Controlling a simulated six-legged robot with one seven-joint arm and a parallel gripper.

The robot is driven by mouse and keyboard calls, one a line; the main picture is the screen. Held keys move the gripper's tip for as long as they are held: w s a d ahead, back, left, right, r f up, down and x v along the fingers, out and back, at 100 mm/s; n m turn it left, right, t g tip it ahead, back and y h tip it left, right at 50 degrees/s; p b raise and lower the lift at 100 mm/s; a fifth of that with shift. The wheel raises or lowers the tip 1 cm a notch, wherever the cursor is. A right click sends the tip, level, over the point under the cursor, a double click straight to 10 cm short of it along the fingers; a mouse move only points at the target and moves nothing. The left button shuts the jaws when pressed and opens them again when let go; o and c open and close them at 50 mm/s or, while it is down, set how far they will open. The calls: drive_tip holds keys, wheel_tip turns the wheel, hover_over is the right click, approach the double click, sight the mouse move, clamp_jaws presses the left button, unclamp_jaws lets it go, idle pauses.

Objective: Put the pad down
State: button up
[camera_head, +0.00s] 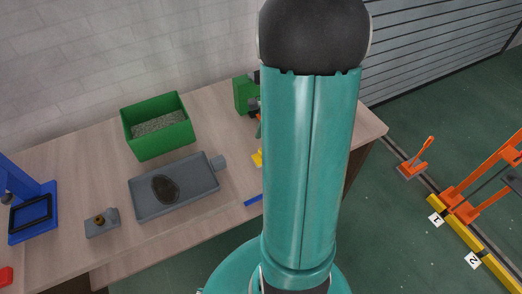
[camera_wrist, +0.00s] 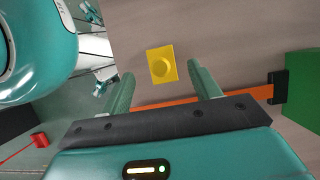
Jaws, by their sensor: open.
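A yellow square pad with a raised round centre (camera_wrist: 163,64) shows in the wrist view, flat against the wood-coloured table top. My gripper (camera_wrist: 163,82) is open, its two green fingers spread on either side of the pad's line. The pad sits just beyond the fingertips, with clear space to both fingers. Nothing is held between them. In the head view a bit of yellow (camera_head: 258,157) shows at the edge of my arm, which hides the rest of it and my gripper.
An orange bar (camera_wrist: 178,103) with a black end piece (camera_wrist: 277,88) passes behind the fingers. A green box (camera_wrist: 302,88) is at the right. On the table stand a green bin (camera_head: 158,142), a grey tray (camera_head: 205,185), a grey block (camera_head: 103,229) and a blue stand (camera_head: 47,188).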

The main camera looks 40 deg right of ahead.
drive_tip(key=w+v, duration=0.1)
drive_tip(key=v, duration=0.5)
drive_tip(key=s+a+r+n+t+h, duration=0.1)
drive_tip(key=a+r+n, duration=0.3)
drive_tip(key=a+n, duration=0.3)
drive_tip(key=s+a+r+n+t+h, duration=0.2)
drive_tip(key=a+r+n, duration=0.3)
drive_tip(key=a, duration=0.5)
drive_tip(key=s+a+r+n+t+h, duration=0.1)
drive_tip(key=a+r+n, duration=0.4)
drive_tip(key=a+n, duration=0.4)
drive_tip(key=shift+s+a, duration=0.25)
drive_tip(key=shift+s, duration=0.1)
drive_tip(key=shift+d, duration=0.1)
